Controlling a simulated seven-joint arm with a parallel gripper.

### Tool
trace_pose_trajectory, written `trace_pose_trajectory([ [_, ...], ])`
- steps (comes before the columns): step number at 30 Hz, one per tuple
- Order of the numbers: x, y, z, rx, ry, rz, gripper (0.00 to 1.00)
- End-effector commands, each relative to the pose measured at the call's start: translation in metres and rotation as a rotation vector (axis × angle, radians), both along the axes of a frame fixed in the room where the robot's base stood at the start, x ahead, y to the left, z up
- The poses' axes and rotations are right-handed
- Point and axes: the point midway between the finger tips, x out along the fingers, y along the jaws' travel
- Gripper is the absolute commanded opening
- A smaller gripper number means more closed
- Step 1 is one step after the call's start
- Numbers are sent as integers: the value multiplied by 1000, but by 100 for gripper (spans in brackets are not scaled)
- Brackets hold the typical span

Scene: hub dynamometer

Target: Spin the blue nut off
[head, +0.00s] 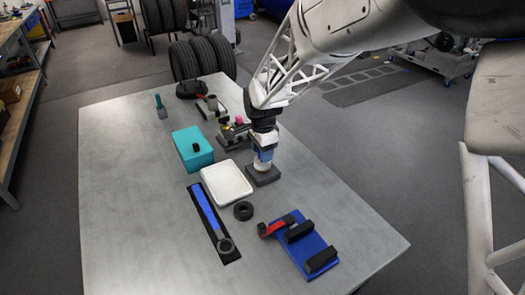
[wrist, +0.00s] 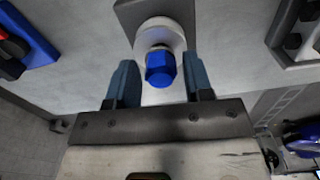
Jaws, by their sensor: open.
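The blue nut (wrist: 160,70) is a hex piece at the end of a pale round hub (wrist: 160,32), which stands on a dark grey block (wrist: 132,12). In the head view the block (head: 264,176) sits on the table, right of the white tray, with the pale hub (head: 262,166) on top. My gripper (wrist: 160,62) is open, with one blue-grey finger on each side of the nut and a visible gap at both sides. In the head view my gripper (head: 264,153) points down over the hub and mostly hides the nut.
A white tray (head: 227,183) and a teal box (head: 207,158) stand left of the hub. A black ring (head: 243,211), a blue-handled wrench (head: 207,212) in a black holder and a blue rack (head: 306,247) lie nearer. A small fixture (head: 234,136) stands behind.

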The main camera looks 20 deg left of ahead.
Motion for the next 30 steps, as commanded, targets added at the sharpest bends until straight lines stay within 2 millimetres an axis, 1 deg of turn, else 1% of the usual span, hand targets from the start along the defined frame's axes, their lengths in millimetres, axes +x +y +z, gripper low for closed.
trace_pose_trajectory([
  [15,0,0,0,0,0,-392,47],
  [20,0,0,0,0,0,-456,47],
  [27,0,0,0,0,0,-463,47],
  [28,0,0,0,0,0,-463,45],
  [30,0,0,0,0,0,-463,35],
])
